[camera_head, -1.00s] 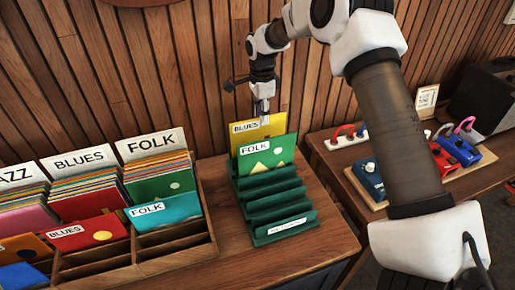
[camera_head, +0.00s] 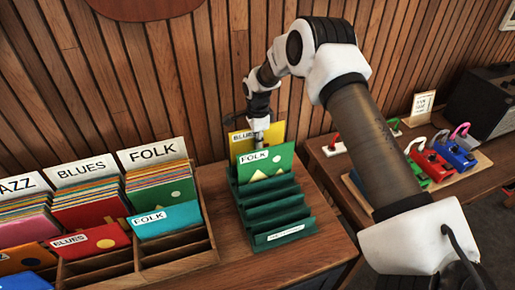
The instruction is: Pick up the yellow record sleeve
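The yellow record sleeve (camera_head: 274,132), labelled BLUES, stands upright in the rearmost part of a dark green stepped rack (camera_head: 272,198). A green sleeve (camera_head: 282,161) labelled FOLK stands just in front and hides its lower part. My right gripper (camera_head: 259,137) reaches down at the yellow sleeve's upper part, covering the end of its label. The fingertips are small and partly hidden, so I cannot tell whether they are open or shut, or touching the sleeve. My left gripper is not in view.
A wooden bin (camera_head: 178,246) of sleeves with JAZZ, BLUES and FOLK dividers stands left of the rack. A pedal board (camera_head: 462,175) and a black amplifier (camera_head: 492,100) sit at the right. The wood-slat wall (camera_head: 180,75) is close behind the rack.

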